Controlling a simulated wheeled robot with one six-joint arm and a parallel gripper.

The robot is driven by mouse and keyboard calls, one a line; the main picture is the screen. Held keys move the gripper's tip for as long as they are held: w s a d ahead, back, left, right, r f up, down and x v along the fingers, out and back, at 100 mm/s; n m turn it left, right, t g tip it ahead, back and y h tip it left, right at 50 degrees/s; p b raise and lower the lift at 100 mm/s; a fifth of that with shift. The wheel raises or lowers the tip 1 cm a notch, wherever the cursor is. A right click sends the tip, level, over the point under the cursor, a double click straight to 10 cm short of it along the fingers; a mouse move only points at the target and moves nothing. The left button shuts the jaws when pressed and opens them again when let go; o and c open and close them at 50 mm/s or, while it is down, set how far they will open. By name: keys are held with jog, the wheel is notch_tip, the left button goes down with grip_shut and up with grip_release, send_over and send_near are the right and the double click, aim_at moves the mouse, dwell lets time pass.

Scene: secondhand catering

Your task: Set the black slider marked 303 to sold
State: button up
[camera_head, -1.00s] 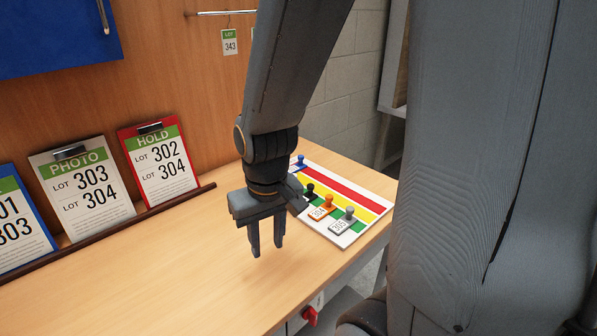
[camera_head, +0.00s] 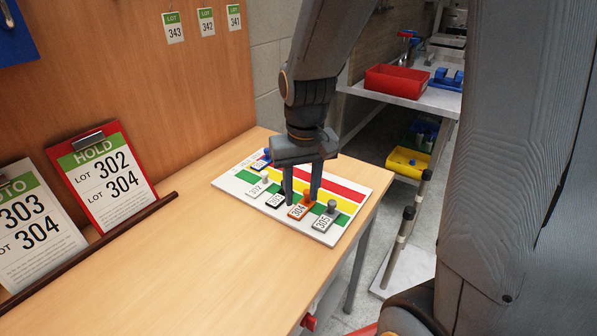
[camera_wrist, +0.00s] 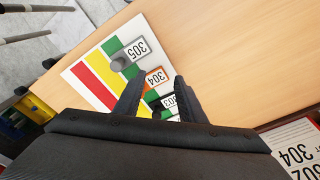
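The slider board (camera_head: 348,190) lies on the wooden bench, with red, yellow and green bands. The black slider marked 303 (camera_head: 275,200) is at the green band, between white 302 (camera_head: 256,189) and orange 304 (camera_head: 298,211). My gripper (camera_head: 302,200) is open and points down over the board by 303 and 304. Its fingers hide part of the black slider in the head view. In the wrist view the 303 tag (camera_wrist: 169,102) shows between the open fingers (camera_wrist: 160,78), with the 304 tag (camera_wrist: 155,77) just beyond. I cannot tell whether the fingers touch anything.
Grey 305 (camera_head: 323,222) is at the green band's right end. Blue 301 (camera_head: 260,164) sits farther back, towards the red side. A HOLD card (camera_head: 104,178) naming 302 and 304 leans at the left. The bench left of the board is clear.

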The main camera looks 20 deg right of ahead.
notch_tip(320, 180, up, 4)
jog(key=m+g+p, duration=0.1)
send_over(280, 192)
jog(key=d, duration=0.1)
jog(key=shift+s+d+f, duration=0.2)
jog(key=shift+f+p, duration=1.05)
jog(key=shift+f, duration=2.75)
grip_shut()
